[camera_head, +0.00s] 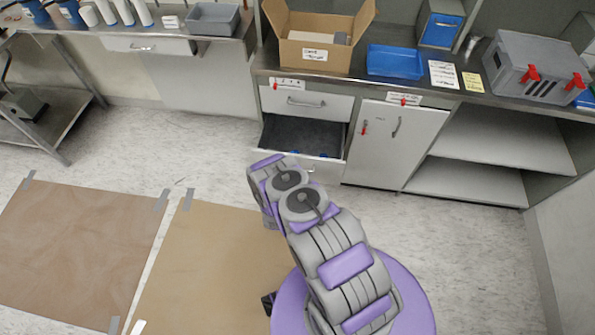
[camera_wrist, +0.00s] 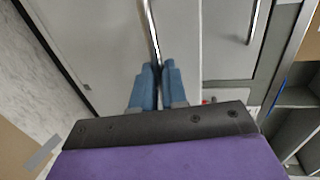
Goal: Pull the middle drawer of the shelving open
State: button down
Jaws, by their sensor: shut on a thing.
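The middle drawer (camera_head: 303,133) of the white shelving stands pulled out below the closed top drawer (camera_head: 306,104). The handle runs up from between the fingers, in front of the pale drawer front (camera_wrist: 180,35). My gripper is mostly hidden by my arm in the head view.
A closed cabinet door (camera_head: 385,140) is right of the drawers, with open shelves (camera_head: 480,160) beyond. The counter above holds a cardboard box (camera_head: 315,45), a blue tray (camera_head: 395,62) and a grey case (camera_head: 530,68). Brown floor sheets (camera_head: 80,250) lie left; open floor is around.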

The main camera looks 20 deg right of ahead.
jog(key=shift+s+a+f, duration=0.15)
jog(key=shift+s+a, duration=0.1)
jog(key=shift+s, duration=0.2)
jog(key=c, duration=1.3)
grip_release()
jog(key=shift+w+d, duration=0.1)
jog(key=shift+c, duration=0.2)
jog(key=shift+o, duration=0.8)
jog(key=v, duration=1.7)
jog(key=shift+a, duration=0.25)
